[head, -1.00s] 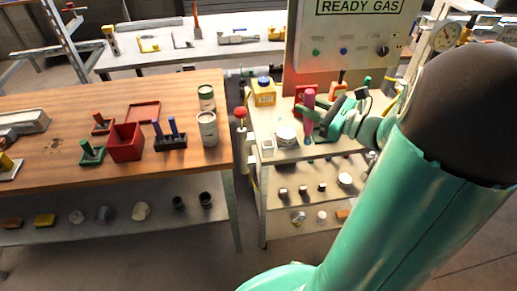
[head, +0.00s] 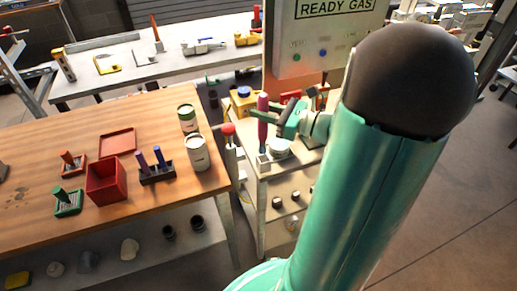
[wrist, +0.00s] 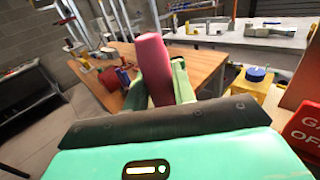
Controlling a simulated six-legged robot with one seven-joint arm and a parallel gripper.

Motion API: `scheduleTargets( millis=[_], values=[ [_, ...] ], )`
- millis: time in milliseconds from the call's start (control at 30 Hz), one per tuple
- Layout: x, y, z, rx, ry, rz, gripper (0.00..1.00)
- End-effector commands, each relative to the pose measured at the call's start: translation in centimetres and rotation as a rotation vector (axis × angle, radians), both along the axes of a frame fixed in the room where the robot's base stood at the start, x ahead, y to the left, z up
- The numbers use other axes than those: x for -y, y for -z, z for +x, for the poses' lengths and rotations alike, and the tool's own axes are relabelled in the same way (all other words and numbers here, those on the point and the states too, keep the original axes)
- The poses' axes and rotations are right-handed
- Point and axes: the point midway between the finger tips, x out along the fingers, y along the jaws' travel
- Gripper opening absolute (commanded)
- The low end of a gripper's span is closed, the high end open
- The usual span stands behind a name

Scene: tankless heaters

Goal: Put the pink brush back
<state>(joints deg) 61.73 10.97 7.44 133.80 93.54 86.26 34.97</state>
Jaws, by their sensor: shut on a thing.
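My gripper (head: 268,118) is shut on the pink brush (head: 263,132), which is upright with its handle up, above the front of the grey cart. In the wrist view the pink handle (wrist: 153,68) stands between the two green fingers, and its lower end is hidden. On the wooden table, to the left of my gripper, a dark holder (head: 157,175) has two blue-handled brushes (head: 159,157) upright in it. Whether the holder has a free slot is too small to tell.
On the wooden table (head: 30,150) are a red box (head: 104,182), a red tray (head: 117,143), a green stamp-like tool (head: 68,202), a red one (head: 72,164) and two cans (head: 196,154). A red-topped post (head: 228,131) stands between table and cart (head: 262,172).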

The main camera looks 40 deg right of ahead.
Motion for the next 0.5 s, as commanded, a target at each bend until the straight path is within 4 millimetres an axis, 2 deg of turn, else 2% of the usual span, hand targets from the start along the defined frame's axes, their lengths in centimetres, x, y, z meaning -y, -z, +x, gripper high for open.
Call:
scheduleTargets(
  millis=[100, 333, 500],
  values=[
    [0.2, 2.4, -0.3, -0.003, 0.002, 0.007, 0.03],
    [0.2, 4.8, -0.3, -0.002, 0.002, 0.005, 0.03],
    [0.1, 7.3, -0.2, -0.002, 0.001, 0.006, 0.03]
  ],
)
